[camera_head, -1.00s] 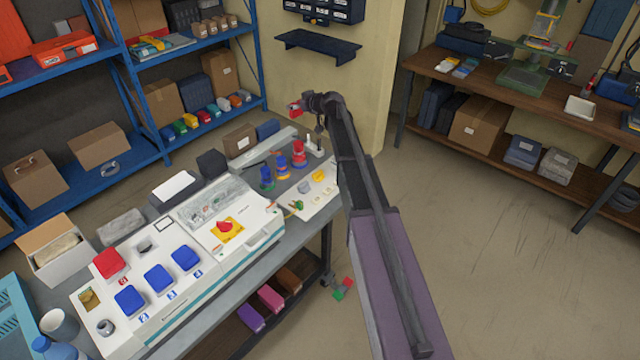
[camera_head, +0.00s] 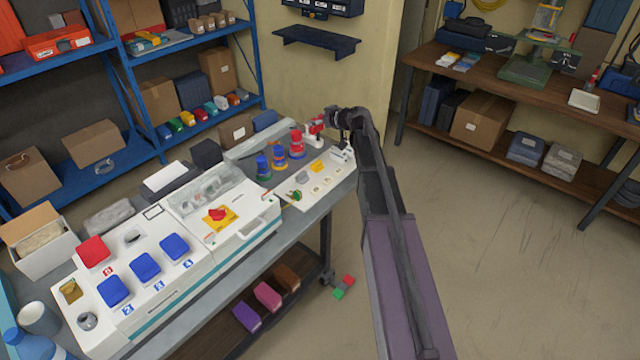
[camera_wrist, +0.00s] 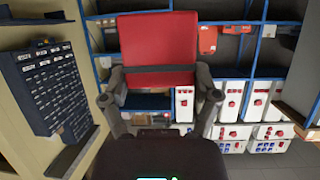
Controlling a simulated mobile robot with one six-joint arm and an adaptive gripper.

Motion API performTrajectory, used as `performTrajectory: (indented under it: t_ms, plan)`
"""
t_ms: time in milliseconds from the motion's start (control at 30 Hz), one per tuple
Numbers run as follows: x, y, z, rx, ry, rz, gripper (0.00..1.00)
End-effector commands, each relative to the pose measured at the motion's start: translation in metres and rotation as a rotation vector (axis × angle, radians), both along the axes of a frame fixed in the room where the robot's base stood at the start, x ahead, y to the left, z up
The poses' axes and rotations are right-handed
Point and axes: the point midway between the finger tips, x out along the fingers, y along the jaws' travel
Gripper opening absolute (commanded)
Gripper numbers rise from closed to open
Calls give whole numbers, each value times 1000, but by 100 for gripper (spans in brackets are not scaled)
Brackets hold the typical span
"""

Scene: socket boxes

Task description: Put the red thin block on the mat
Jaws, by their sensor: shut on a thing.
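My gripper (camera_wrist: 160,82) is shut on the red thin block (camera_wrist: 158,42). In the wrist view the block is a wide red plate held upright between the two fingers. In the head view the block (camera_head: 315,127) is small and partly hidden by my gripper (camera_head: 325,121), near the far right end of the workbench, close to the red stacked piece. I cannot tell for sure which surface is the mat. A yellow square (camera_head: 208,221) with a red piece on it lies on the white case, and a white board (camera_head: 290,202) with small parts lies at the bench's right end.
The workbench holds a white case with blue and red lids (camera_head: 145,266), and stacked coloured pieces (camera_head: 280,156). A blue shelf (camera_head: 140,170) stands behind. A dark wall shelf (camera_head: 316,43) hangs beyond my gripper. The floor at right is open.

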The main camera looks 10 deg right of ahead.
Motion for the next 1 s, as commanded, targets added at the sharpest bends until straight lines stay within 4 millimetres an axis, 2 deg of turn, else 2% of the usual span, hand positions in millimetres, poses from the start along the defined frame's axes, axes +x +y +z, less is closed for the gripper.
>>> performTrajectory:
  t_ms: [33,200,800,1000]
  plan:
    - [-11,-6,-18,1,1,1,29]
    - [-36,-22,-47,0,1,12,29]
    - [-126,-69,-145,4,-6,54,29]
    - [-150,-78,-169,7,-13,67,29]
